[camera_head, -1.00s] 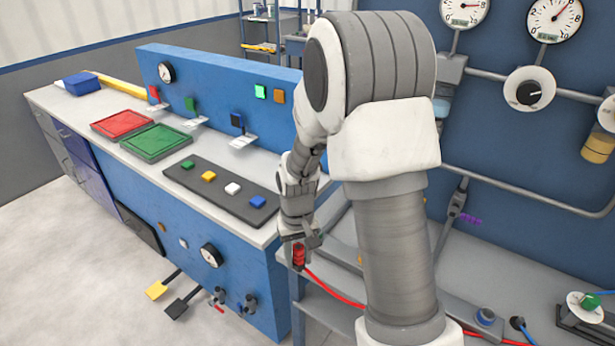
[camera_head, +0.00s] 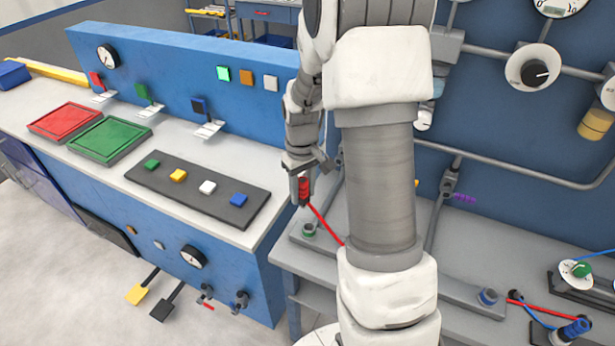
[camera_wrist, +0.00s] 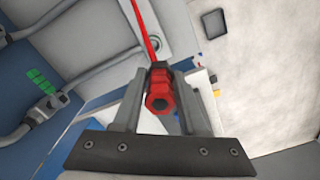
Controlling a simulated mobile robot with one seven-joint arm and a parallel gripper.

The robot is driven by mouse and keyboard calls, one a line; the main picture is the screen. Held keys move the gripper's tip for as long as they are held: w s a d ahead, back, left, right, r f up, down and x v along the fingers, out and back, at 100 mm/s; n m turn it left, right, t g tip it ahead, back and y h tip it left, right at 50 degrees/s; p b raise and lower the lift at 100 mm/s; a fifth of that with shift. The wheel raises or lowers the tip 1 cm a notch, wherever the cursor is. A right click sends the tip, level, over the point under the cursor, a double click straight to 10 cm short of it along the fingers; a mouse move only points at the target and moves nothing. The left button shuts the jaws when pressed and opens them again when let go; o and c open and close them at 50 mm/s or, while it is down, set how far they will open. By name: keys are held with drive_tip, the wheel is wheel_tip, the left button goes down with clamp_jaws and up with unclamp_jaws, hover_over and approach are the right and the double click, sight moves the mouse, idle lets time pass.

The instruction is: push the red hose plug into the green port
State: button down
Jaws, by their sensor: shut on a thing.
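My gripper (camera_head: 302,176) is shut on the red hose plug (camera_head: 304,190) and holds it above the left end of the grey bench. In the wrist view the plug (camera_wrist: 159,100) sits between the two fingers, its hexagonal end facing the camera. The red hose (camera_head: 326,223) runs from the plug down to the right and passes behind my arm. The green port (camera_head: 309,231) is a green-ringed fitting on a grey rail, a little below the plug in the head view. The plug is apart from it.
A blue port (camera_head: 487,297) sits farther right on the rail. Grey pipes (camera_head: 540,165) run along the blue back wall. The blue console (camera_head: 230,270) stands close on the left.

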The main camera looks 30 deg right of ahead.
drive_tip(key=shift+s+d+r, duration=0.1)
drive_tip(key=shift+d+r, duration=0.3)
drive_tip(key=shift+d, duration=0.45)
wheel_tip(320, 180, down, 9)
drive_tip(key=b, duration=0.6)
drive_tip(key=shift+f+b, duration=1.45)
drive_tip(key=shift+f, duration=0.2)
idle(0.3)
drive_tip(key=shift+c, duration=2.1)
unclamp_jaws()
